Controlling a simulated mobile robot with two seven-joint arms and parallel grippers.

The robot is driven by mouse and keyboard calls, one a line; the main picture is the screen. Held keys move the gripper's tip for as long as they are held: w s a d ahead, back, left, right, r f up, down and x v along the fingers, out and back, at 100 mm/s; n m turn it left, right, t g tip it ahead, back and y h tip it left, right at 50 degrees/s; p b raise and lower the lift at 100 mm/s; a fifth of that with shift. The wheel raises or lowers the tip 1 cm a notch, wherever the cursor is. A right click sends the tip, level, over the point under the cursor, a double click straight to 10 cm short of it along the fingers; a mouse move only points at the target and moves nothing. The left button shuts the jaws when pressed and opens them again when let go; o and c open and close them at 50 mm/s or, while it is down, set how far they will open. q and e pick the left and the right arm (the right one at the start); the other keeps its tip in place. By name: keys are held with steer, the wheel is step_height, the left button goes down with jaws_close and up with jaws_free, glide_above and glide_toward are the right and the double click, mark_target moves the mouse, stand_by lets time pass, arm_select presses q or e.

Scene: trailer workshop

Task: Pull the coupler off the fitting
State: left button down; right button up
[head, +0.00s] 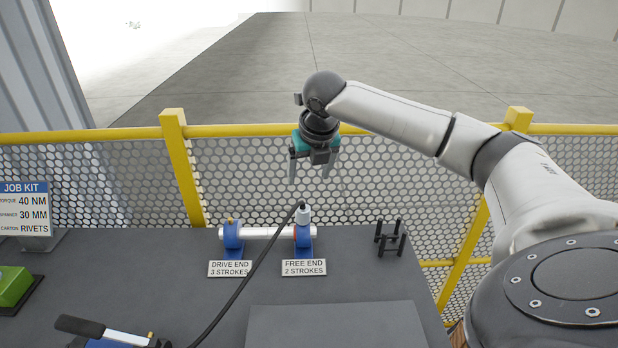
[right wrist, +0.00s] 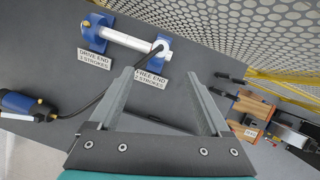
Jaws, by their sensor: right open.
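The pale coupler (head: 303,214) sits upright on the blue bearing block (head: 304,237) marked FREE END 2 STROKES, at the end of a black hose (head: 252,268). It hides the fitting beneath it. My right gripper (head: 308,180) hangs above the coupler, fingers pointing down, open and empty, apart from it. The left gripper is not in view.
A silver shaft (head: 263,233) joins the free end to the drive end block (head: 233,237). A black rack (head: 390,238) stands to the right. A grease gun (head: 120,336) lies front left, its hose crossing the bench. A yellow-railed mesh fence (head: 400,180) runs behind.

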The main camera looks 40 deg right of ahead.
mark_target(303, 207)
steer(key=b+x, duration=0.2)
steer(key=x, duration=1.2)
steer(key=shift+w+d+f, duration=0.1)
steer(key=shift+d+f, duration=0.05)
steer(key=shift+f, duration=0.15)
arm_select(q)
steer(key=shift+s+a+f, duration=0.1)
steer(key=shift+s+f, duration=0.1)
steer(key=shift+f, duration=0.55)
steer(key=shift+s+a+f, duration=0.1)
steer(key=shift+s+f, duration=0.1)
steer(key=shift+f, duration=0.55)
arm_select(e)
steer(key=shift+x, duration=0.9)
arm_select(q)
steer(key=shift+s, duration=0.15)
arm_select(e)
jaws_close()
